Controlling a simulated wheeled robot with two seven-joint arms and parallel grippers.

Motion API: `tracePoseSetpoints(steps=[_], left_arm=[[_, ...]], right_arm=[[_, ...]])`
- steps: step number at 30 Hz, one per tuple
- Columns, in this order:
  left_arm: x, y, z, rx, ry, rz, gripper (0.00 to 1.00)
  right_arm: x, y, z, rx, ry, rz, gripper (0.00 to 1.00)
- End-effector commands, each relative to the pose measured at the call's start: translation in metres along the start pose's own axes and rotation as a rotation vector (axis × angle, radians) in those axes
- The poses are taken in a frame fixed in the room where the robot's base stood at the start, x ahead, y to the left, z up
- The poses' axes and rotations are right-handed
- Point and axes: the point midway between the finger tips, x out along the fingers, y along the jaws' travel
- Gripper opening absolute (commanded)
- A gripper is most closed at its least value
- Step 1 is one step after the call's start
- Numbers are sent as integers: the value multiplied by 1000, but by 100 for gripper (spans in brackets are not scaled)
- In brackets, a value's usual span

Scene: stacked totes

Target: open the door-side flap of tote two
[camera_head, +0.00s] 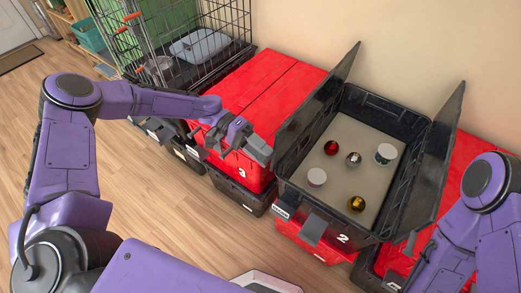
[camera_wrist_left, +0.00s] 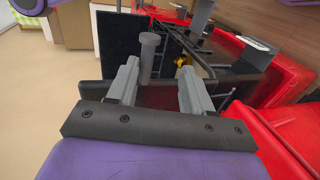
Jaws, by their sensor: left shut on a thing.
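Tote two (camera_head: 312,212) is a black tote marked 2 in the head view, with its top uncovered. My right gripper is out of view.
Several small items, among them a red ball (camera_head: 331,147) and a gold ball (camera_head: 356,206), lie inside tote two. A red-lidded tote (camera_head: 235,172) marked 3 stands close on the left. A wire cage (camera_head: 200,40) stands behind it. The wooden floor at front left is clear.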

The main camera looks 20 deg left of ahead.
Motion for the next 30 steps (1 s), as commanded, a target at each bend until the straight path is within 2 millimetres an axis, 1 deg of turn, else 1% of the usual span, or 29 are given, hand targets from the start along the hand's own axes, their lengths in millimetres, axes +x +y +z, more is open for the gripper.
tracePoseSetpoints(steps=[1, 13, 16, 17, 20, 24, 27, 30], left_arm=[[1, -4, 2, -4, -5, -4, 41], [0, -2, 2, -2, -5, -3, 41], [-4, -2, 2, -2, -4, -3, 41], [-8, -2, 2, -1, -2, -3, 41], [-27, -2, 2, 1, 0, -4, 41], [-62, -1, 1, 3, 1, -3, 41], [-83, 0, 1, 2, 1, -2, 41], [-98, 0, 1, 2, 0, -1, 41]], right_arm=[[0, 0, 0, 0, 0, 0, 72], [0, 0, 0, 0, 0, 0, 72], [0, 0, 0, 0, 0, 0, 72], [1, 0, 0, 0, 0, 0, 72], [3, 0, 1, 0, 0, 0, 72], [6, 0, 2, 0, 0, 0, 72], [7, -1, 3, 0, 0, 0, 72], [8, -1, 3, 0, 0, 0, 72]])
